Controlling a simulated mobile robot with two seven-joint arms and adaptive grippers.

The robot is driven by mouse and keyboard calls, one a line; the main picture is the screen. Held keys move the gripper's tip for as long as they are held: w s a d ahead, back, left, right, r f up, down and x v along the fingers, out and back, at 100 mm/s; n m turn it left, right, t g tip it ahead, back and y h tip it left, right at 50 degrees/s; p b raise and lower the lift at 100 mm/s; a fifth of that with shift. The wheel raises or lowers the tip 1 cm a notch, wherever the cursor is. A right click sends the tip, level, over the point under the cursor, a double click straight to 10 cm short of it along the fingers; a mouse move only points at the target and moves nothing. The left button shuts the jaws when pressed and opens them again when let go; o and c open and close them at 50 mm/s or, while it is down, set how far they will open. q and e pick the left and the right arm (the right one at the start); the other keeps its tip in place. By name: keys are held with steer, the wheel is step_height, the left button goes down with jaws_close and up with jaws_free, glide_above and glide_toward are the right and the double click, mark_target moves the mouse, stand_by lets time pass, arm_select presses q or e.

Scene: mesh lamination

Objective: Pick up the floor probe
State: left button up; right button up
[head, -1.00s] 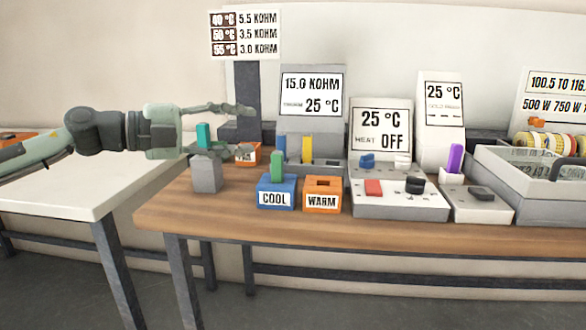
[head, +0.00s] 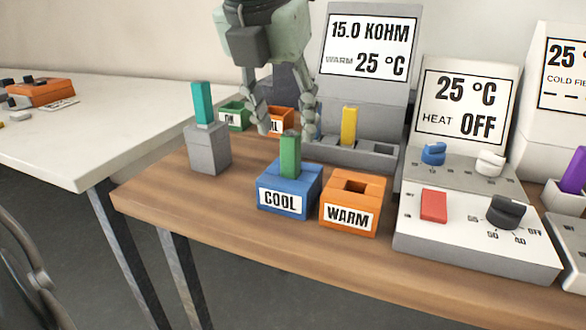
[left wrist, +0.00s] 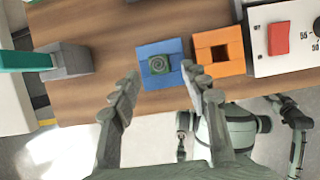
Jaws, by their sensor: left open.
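No label marks which probe is the floor probe. A green upright probe (head: 290,156) stands in the blue COOL block (head: 287,203); in the left wrist view its top shows from above (left wrist: 159,65). A teal probe (head: 203,103) stands in a grey block (head: 210,149). A yellow probe (head: 348,126) stands in the grey holder below the 15.0 KOHM display. A purple probe (head: 573,170) is at the right edge. My left gripper (head: 285,128) points down, open, with its fingers behind and above the green probe. In the left wrist view the green probe's top lies between and beyond the fingertips (left wrist: 159,82).
The orange WARM block (head: 352,204) has an empty socket, close right of COOL. Small green (head: 235,115) and orange (head: 279,121) bins stand behind. A heat control box (head: 475,235) stands at right. The wooden bench (head: 160,204) is clear in front of the grey block.

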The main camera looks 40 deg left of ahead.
mark_target(290, 134)
arm_select(q)
steer(key=x, duration=0.4)
steer(key=shift+w, duration=0.3)
steer(key=c, duration=1)
jaws_close()
arm_select(e)
steer(key=shift+w+a+f, duration=0.1)
steer(key=shift+f, duration=0.6)
